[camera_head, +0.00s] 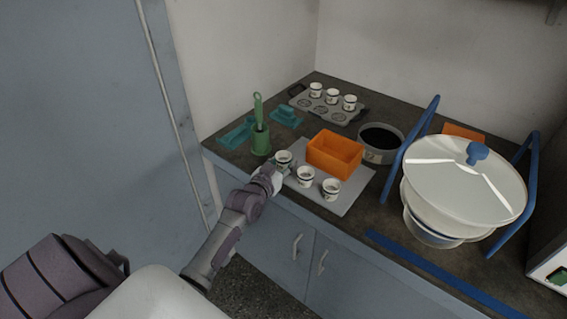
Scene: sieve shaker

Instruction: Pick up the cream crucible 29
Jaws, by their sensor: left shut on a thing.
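Three small cream crucibles with dark markings stand in a row along the grey mat (343,205): a left one (283,157), a middle one (305,176) and a right one (331,189). The numbers on them are too small to read. My left gripper (277,169) reaches in from the front left and is shut on the left crucible at the mat's left edge. Its fingers are small and partly hidden, and I cannot tell whether the crucible is clear of the mat. My right gripper is not in view.
An orange bin (335,154) stands behind the crucibles. A green holder (261,142) with a brush is at the left. A black-filled sieve (380,143) and the sieve shaker (462,187) occupy the right.

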